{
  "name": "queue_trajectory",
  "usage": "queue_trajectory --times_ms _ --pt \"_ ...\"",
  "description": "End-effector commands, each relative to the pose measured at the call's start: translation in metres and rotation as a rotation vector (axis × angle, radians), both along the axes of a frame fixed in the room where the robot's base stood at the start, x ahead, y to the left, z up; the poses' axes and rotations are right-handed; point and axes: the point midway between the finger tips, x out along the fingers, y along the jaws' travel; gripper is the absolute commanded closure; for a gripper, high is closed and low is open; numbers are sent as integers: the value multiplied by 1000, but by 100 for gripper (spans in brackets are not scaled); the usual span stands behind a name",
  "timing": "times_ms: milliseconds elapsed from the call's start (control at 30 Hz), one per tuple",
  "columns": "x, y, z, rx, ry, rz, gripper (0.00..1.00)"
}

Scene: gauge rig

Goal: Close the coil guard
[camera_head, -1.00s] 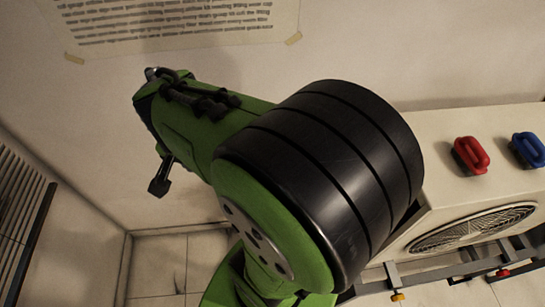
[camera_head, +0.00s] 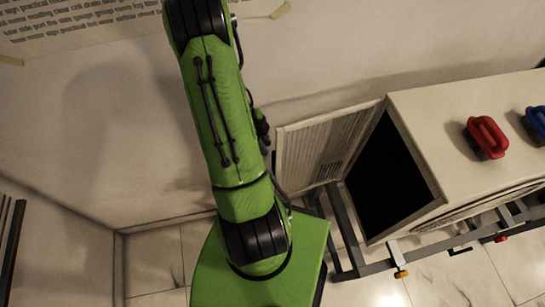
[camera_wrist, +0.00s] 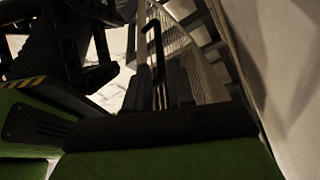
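The coil guard (camera_head: 325,147) is a pale louvred panel on the left end of the white unit (camera_head: 455,125). It stands swung out to the left, and the dark opening (camera_head: 390,180) beside it is uncovered. My green arm rises in front of the wall, left of the guard. In the head view my gripper is hidden or out of frame. In the wrist view dark parts of my gripper (camera_wrist: 163,85) show at the centre, with a finely ribbed pale surface beyond, probably the guard. I cannot tell whether the fingers are open, or whether they touch it.
A red handle (camera_head: 487,137) and a blue handle (camera_head: 537,120) sit on top of the unit. A grey metal frame (camera_head: 375,268) runs under it. The wall stands close behind my arm. Tiled floor (camera_head: 155,262) shows at the lower left.

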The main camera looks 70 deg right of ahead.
Motion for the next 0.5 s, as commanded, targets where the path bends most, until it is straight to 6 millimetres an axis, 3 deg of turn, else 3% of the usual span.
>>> queue_trajectory --times_ms 233,500 --pt "-24 0 -56 6 1 -1 77" --pt "-32 -2 -79 2 -2 1 77"
